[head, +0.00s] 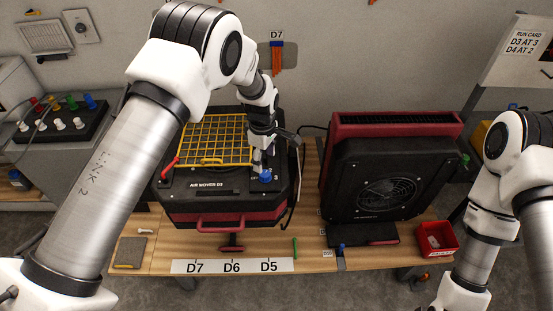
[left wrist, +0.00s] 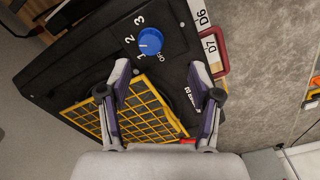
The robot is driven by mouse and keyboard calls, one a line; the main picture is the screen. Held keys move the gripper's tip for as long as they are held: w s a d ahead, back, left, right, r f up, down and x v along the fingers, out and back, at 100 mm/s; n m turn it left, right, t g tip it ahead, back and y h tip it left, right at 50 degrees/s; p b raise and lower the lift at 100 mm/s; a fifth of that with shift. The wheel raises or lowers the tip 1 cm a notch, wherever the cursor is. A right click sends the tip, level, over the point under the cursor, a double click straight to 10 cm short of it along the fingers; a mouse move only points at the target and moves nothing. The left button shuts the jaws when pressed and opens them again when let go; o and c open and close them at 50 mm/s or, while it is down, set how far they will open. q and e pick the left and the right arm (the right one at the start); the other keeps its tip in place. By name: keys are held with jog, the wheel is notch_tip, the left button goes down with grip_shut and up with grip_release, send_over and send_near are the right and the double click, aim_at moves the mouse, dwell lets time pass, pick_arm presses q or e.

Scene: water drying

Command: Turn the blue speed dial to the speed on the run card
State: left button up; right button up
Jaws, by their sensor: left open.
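The blue speed dial (head: 265,177) sits on the black top of the air mover labelled D3 (head: 180,194). In the left wrist view the dial (left wrist: 150,41) has 1, 2, 3 and OFF printed around it. A small pale mark shows on the dial's side toward the 1 and 2; its exact setting is hard to tell. My left gripper (head: 262,160) is over the air mover, close to the dial. In the left wrist view its fingers (left wrist: 160,74) are spread and empty, with the dial ahead of them. The run card (head: 523,42) reads D3 AT 3, D4 AT 2. My right gripper is out of view.
A yellow grille (head: 215,140) covers part of the air mover. A second black and red fan unit (head: 385,185) stands upright on the right. A red bin (head: 437,240) is beside it. The label strip D7, D6, D5 (head: 232,266) lies along the table's front edge.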

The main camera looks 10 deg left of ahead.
aim_at(265, 172)
pick_arm(q)
jog(key=w+f, duration=0.3)
jog(key=shift+a+p, duration=0.3)
jog(key=shift+a+f+p, duration=0.1)
jog(key=shift+f+p, duration=0.25)
jog(key=shift+f, duration=0.45)
jog(key=s+f, duration=0.1)
jog(key=s+f+p, duration=0.1)
jog(key=shift+f, duration=0.35)
jog(key=shift+w+f+p, duration=0.3)
jog(key=shift+w+f, duration=0.15)
jog(key=shift+f, duration=0.4)
jog(key=shift+w+f, duration=0.15)
jog(key=shift+w, duration=0.05)
jog(key=shift+s+r, duration=0.25)
jog(key=shift+s, duration=0.05)
jog(key=c, duration=1.1)
jog(key=shift+c, duration=0.2)
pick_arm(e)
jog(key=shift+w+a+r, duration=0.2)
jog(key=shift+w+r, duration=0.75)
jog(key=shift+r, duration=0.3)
